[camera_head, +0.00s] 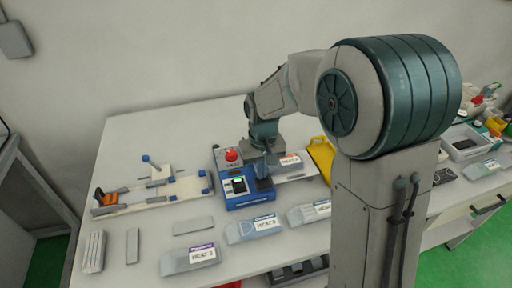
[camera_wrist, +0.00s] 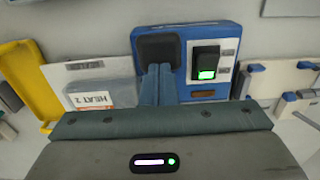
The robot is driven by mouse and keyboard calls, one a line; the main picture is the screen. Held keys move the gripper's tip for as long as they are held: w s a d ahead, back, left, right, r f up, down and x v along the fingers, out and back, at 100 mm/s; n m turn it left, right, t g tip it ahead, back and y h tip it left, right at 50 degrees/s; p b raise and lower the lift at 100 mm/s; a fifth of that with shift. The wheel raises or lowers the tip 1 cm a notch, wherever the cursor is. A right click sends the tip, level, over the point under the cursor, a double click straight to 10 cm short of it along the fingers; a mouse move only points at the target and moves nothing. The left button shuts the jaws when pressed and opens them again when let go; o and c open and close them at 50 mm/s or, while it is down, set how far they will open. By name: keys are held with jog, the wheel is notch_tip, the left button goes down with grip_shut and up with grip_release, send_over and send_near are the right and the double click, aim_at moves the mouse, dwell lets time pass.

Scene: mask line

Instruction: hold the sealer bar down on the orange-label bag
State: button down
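The blue sealer (camera_head: 243,198) stands on the table with a red knob (camera_head: 232,155) and a green-lit switch (camera_head: 239,185). My gripper (camera_head: 263,180) points down over the sealer. In the wrist view its two fingers (camera_wrist: 158,72) are together, with nothing seen between them. Their tips are at the black pad (camera_wrist: 160,50) of the sealer; whether they touch or press it I cannot tell. The bag's sealer-side end is partly hidden.
A yellow tray (camera_head: 321,155) stands right of the bag. Several other bags, one purple-labelled (camera_head: 190,259), lie along the front. A white jig with blue and orange parts (camera_head: 150,190) is at the left. The back left of the table is clear.

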notch_tip(320, 180, up, 9)
jog(key=w+p, duration=0.1)
jog(key=p, duration=0.6)
jog(key=shift+w+a, duration=0.15)
jog(key=shift+a, duration=0.05)
dwell(0.4)
jog(key=shift+r, duration=0.15)
notch_tip(320, 180, up, 5)
jog(key=p, duration=0.3)
dwell(0.4)
jog(key=s+d+r+m+t, duration=0.1)
jog(key=s+d+r+t, duration=0.1)
jog(key=s+d, duration=0.5)
jog(key=s+d+r+m+t, duration=0.1)
jog(key=s+d+r, duration=0.3)
jog(key=s, duration=0.8)
jog(key=d+m, duration=0.1)
jog(key=d, duration=0.1)
jog(key=shift+d+t+b, duration=0.35)
jog(key=shift+d+t, duration=0.05)
